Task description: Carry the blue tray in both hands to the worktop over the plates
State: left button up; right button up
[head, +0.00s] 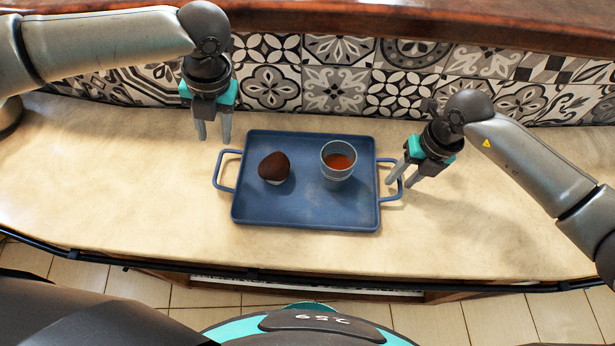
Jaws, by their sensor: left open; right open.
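The blue tray (305,211) lies flat on a pale worktop, with a looped handle at its left and right ends. On it are a brown-topped, muffin-like item (274,168) at left and a grey cup (338,174) with orange-red liquid at right. My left gripper (213,133) is open and empty, above and behind the left handle (226,171), apart from it. My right gripper (400,180) is open at the right handle (391,195), its fingertips close to the bar. I cannot tell whether they touch or straddle it. No plates are recognisable in view.
A patterned tile wall (335,88) stands behind the pale worktop (130,190), with a wooden ledge (400,20) above it. A dark rail (300,277) runs along the front edge. The worktop is clear on both sides of the tray.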

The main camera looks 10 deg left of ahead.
notch_tip(320, 180, up, 12)
jog(key=d, duration=0.2)
jog(key=shift+d, duration=0.2)
jog(key=shift+f, duration=0.15)
dwell(0.5)
